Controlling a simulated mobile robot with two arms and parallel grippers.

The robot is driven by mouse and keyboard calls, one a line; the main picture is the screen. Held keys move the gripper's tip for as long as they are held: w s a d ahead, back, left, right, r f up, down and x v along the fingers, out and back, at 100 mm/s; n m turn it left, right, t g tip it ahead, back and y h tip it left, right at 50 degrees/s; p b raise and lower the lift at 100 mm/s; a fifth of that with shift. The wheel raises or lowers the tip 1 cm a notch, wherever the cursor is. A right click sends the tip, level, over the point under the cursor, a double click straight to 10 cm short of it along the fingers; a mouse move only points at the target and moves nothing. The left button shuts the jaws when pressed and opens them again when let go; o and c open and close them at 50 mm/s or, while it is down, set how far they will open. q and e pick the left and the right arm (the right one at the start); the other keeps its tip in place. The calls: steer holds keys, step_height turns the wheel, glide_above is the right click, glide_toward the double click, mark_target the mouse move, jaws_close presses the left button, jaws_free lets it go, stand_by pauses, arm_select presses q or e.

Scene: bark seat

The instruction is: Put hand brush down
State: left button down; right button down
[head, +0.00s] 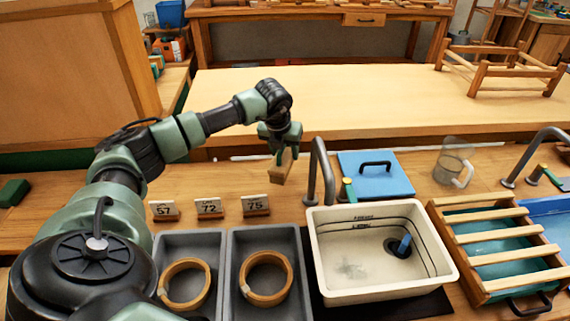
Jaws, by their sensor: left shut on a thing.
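The hand brush (281,168) is a small light-wood block whose lower part shows; the jaws hide its top. My left gripper (282,150) is shut on it and holds it above the wooden counter (333,207), between the card stands and the tap. I cannot tell how high it hangs above the surface. My right gripper is not in view.
A cream basin (325,275) stands in front of a tap (316,165). Two grey trays (232,240) hold wooden rings (265,279). Number cards (255,204) stand behind them. A blue lid (372,178) and a clear jug (452,165) are at right.

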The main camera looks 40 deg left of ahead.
arm_select(q)
steer(key=shift+f, duration=2.7)
steer(key=shift+f, duration=0.15)
steer(key=c, duration=0.7)
jaws_free()
steer(key=shift+r, duration=0.2)
steer(key=b+v, duration=0.1)
steer(key=v, duration=1.1)
